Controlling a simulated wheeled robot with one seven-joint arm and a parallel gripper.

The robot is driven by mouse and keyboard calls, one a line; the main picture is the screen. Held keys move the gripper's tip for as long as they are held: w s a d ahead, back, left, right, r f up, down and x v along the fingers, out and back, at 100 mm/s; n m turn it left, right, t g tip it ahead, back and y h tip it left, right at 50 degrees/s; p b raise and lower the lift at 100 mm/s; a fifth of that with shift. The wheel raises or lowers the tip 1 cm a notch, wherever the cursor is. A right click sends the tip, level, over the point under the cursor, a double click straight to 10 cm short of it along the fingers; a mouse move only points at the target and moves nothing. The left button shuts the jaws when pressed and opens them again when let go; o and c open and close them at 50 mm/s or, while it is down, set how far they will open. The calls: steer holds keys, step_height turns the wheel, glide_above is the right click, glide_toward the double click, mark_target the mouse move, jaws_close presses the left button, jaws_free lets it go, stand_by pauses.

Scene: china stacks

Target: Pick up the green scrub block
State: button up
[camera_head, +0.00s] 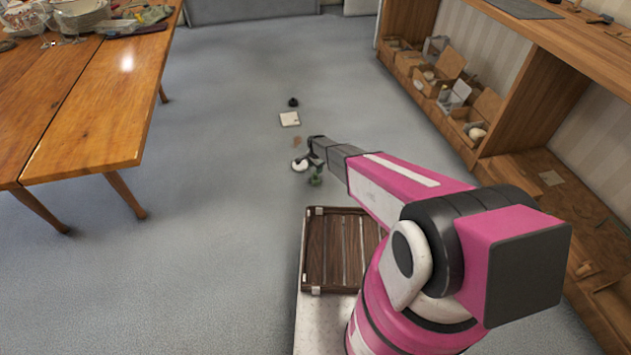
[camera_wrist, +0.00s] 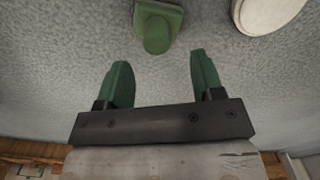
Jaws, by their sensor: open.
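The green scrub block (camera_wrist: 158,24) lies on the grey floor, at the top middle of the wrist view. It has a flat base with a rounded knob-like part, and its far end is cut off by the picture edge. My gripper (camera_wrist: 160,66) is open and empty, its two green fingers spread apart. The block shows beyond the fingertips, roughly in line with the gap and not between them. In the head view my gripper (camera_head: 314,166) is low over the floor; a small green patch there could be the block or a finger.
A pale round object (camera_wrist: 268,12) lies right of the block; a white disc also shows in the head view (camera_head: 299,165). Beyond are a white square (camera_head: 289,119) and a dark item (camera_head: 293,102). A wooden table (camera_head: 90,110) stands left, shelving (camera_head: 530,110) right. A slatted crate (camera_head: 330,250) sits nearby.

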mark_target(316, 177)
steer(key=shift+s+f, duration=0.2)
steer(key=shift+f, duration=2.85)
steer(key=c, duration=1)
